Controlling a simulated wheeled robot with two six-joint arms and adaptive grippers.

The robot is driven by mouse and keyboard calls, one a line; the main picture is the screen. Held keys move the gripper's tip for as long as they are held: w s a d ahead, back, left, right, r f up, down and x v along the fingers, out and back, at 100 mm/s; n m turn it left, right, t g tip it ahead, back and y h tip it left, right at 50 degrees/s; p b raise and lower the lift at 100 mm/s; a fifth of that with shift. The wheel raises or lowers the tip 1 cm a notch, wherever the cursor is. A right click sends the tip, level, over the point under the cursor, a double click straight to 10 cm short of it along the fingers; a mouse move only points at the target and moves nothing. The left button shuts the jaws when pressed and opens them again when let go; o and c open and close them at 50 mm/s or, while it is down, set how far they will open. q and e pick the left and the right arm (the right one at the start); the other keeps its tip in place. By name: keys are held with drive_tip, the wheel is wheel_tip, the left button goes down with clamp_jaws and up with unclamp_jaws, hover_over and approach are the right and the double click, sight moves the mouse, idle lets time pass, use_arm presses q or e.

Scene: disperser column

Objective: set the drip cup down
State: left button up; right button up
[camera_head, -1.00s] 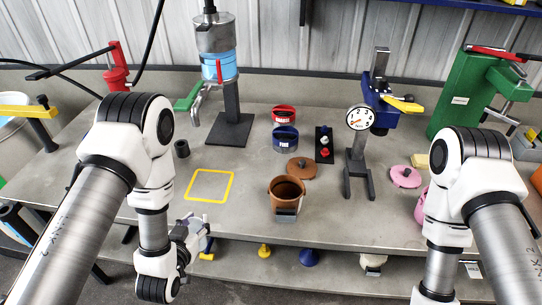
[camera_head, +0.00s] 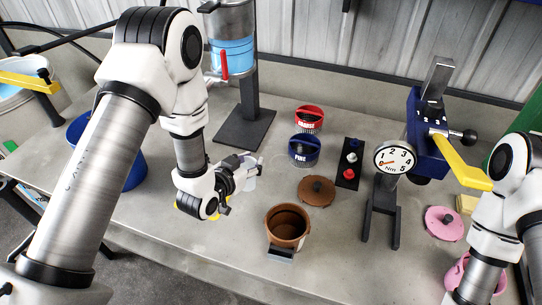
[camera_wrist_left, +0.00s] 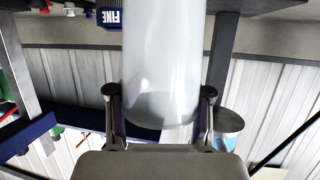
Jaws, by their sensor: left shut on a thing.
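The drip cup is a pale, whitish cylinder (camera_head: 249,172), partly hidden by my left gripper (camera_head: 236,175). In the left wrist view the cup (camera_wrist_left: 160,50) fills the middle, and my left gripper (camera_wrist_left: 158,98) is shut on it with one finger on each side. In the head view the cup is over the table, in front of the dark column stand (camera_head: 247,130). I cannot tell whether its base touches the table. A bit of the yellow outline (camera_head: 181,209) shows beside my left wrist; the rest is hidden. My right gripper is out of frame.
A brown pot (camera_head: 288,224) stands right of the cup, with a brown lid (camera_head: 317,190) behind it. Blue (camera_head: 304,149) and red-topped (camera_head: 309,118) containers stand further back. A dial gauge stand (camera_head: 395,160) is to the right. A blue bucket (camera_head: 128,170) is at left.

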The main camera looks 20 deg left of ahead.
use_arm(q)
drive_tip(key=w+d+f, duration=0.1)
drive_tip(key=w, duration=0.1)
drive_tip(key=w+d+f+p, duration=0.2)
drive_tip(key=w+f, duration=0.1)
drive_tip(key=shift+w+d, duration=0.2)
drive_tip(key=shift+w, duration=0.15)
drive_tip(key=shift+s+f, duration=0.1)
drive_tip(key=shift+f, duration=0.1)
drive_tip(key=o, duration=1.1)
drive_tip(key=shift+r, duration=0.2)
